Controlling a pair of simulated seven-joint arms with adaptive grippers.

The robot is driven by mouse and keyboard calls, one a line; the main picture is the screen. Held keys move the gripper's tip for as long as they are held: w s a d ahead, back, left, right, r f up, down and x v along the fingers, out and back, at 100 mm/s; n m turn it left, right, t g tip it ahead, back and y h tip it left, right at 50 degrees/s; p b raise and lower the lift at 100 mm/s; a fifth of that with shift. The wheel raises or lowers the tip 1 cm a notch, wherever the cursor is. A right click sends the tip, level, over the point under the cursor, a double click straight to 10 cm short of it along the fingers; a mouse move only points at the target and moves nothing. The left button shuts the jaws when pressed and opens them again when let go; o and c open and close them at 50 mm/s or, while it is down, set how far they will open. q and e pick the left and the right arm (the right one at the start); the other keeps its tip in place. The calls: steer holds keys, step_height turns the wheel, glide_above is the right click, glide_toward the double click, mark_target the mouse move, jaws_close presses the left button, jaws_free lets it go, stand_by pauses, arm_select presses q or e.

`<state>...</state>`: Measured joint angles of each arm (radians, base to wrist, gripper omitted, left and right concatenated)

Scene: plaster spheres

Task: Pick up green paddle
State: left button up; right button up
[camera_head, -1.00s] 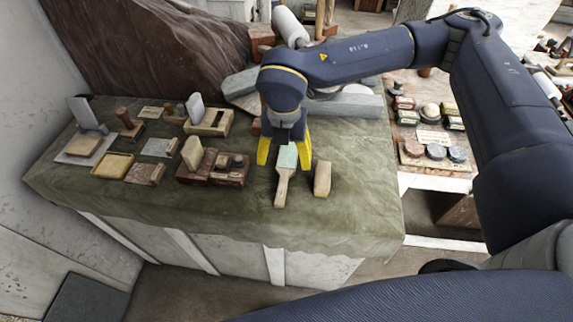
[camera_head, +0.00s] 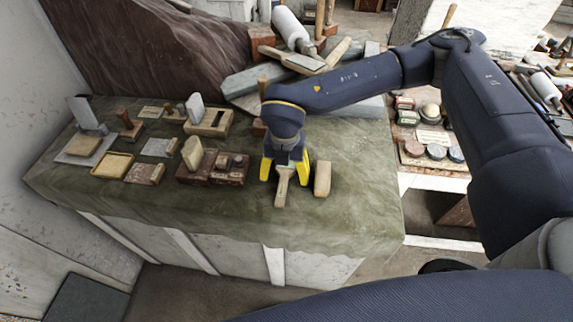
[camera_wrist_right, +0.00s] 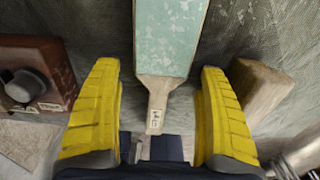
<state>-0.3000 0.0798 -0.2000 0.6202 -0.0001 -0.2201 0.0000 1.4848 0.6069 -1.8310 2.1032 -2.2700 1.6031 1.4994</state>
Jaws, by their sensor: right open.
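The green paddle (camera_head: 281,188) lies on the cloth-covered table in the head view, its handle towards the front edge. Its pale green face is mostly hidden under my right gripper (camera_head: 285,178). In the right wrist view the paddle (camera_wrist_right: 170,38) shows its worn green face and short wooden handle. My right gripper (camera_wrist_right: 160,115) is open, with a yellow finger on each side of the paddle's handle end. Gaps show between both fingers and the wood. My left gripper is not in view.
A wooden block (camera_head: 322,180) lies just right of the paddle. A reddish-brown box (camera_head: 231,172) with a dark knob stands to the left. Stamps and small trays (camera_head: 112,165) fill the table's left side. The cloth-covered table (camera_head: 310,228) is clear in front.

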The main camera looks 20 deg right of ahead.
mark_target(285, 173)
steer(key=shift+c, duration=0.2)
steer(key=c, duration=1.3)
steer(key=shift+r, duration=0.1)
step_height(285, 173, up, 20)
steer(key=shift+f, duration=0.1)
steer(key=o, duration=0.7)
steer(key=shift+c, duration=0.2)
steer(key=c, duration=0.8)
